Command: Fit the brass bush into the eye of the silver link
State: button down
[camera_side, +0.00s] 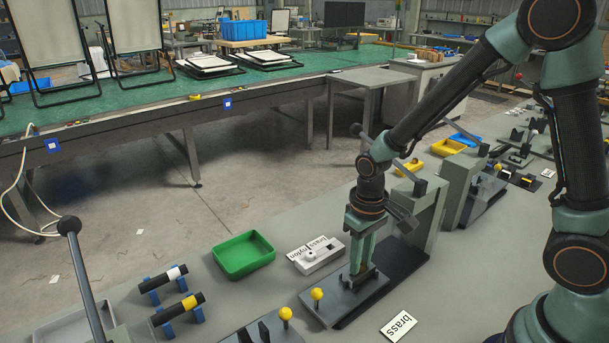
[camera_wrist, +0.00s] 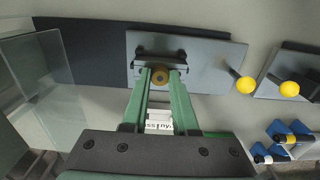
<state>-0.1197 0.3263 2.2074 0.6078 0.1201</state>
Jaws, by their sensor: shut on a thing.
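My gripper (camera_side: 361,277) points down over a grey fixture plate (camera_side: 341,311) at the front of a press-like stand. In the wrist view my two green fingers (camera_wrist: 160,78) are closed around a small round brass bush (camera_wrist: 160,75). The bush is seen end-on between the fingertips, in front of a dark holder (camera_wrist: 166,54) on the plate (camera_wrist: 205,60). The bush cannot be made out in the side view. I cannot pick out the silver link or its eye in either view. Whether the bush touches anything below is unclear.
A pale block labelled brass and nylon (camera_side: 316,256) and an empty green tray (camera_side: 243,273) lie left of the fixture. Yellow-knobbed levers (camera_side: 317,294) stand in front. Blue stands (camera_side: 163,287) hold dark rods. A card reading brass (camera_side: 398,326) lies to the right.

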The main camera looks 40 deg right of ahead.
dwell(0.4)
jog(key=c, duration=0.6)
grip_release()
notch_tip(320, 180, up, 12)
jog(key=s+d+r+t, duration=0.4)
jog(key=s+r+t, duration=0.1)
jog(key=r, duration=0.2)
jog(key=shift+r+t, duration=0.3)
jog(key=shift+r, duration=0.1)
